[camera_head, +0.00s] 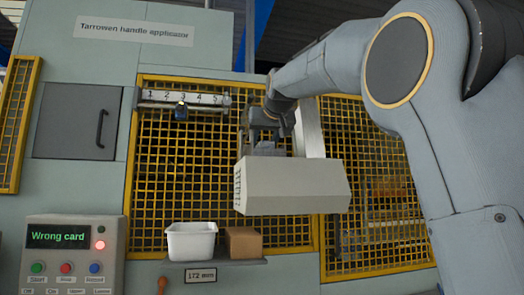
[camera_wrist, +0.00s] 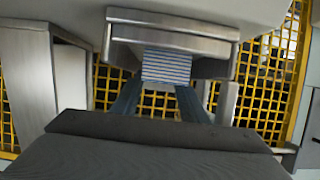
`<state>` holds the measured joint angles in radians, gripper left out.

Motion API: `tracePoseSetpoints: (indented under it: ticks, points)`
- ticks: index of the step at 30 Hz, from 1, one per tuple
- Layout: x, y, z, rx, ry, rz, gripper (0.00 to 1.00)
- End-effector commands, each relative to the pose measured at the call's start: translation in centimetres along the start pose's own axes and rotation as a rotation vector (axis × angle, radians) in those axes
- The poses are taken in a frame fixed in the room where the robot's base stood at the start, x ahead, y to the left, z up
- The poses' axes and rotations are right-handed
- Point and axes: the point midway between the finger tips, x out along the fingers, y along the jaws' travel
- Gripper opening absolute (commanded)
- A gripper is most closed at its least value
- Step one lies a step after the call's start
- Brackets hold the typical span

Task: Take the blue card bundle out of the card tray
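In the wrist view, the blue card bundle (camera_wrist: 167,66) shows as a stack with blue and white stripes, in the mouth of the grey card tray (camera_wrist: 205,32). The two dark fingers of my gripper (camera_wrist: 163,92) stand apart and reach up to the bundle's lower edge. Their tips are hidden there, so I cannot tell whether they press on it. In the head view, my gripper (camera_head: 266,146) is behind a large beige housing (camera_head: 290,187). The housing hides the fingertips, and the bundle does not show there.
A white bin (camera_head: 191,241) and a brown box (camera_head: 243,243) stand on a low shelf. Yellow mesh guards (camera_head: 170,150) are behind my arm. A numbered rail (camera_head: 185,98) hangs above. The control panel (camera_head: 70,240) reads "Wrong card" with a red lamp lit.

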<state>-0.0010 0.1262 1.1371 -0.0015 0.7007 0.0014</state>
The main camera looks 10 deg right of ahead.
Motion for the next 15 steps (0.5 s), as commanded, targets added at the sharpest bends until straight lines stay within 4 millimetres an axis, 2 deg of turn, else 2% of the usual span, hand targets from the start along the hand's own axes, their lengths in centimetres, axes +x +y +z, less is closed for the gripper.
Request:
tracePoseSetpoints:
  ticks: [2,3,8,15]
  points:
    - [-0.02,-0.01,0.01,0.000,0.000,0.000,0.40]
    - [-0.02,-0.01,0.01,0.000,0.000,0.000,0.36]
    - [-0.04,-0.02,0.02,0.000,0.000,0.000,0.09]
    - [-0.09,-0.02,-0.06,0.000,0.001,0.000,0.09]
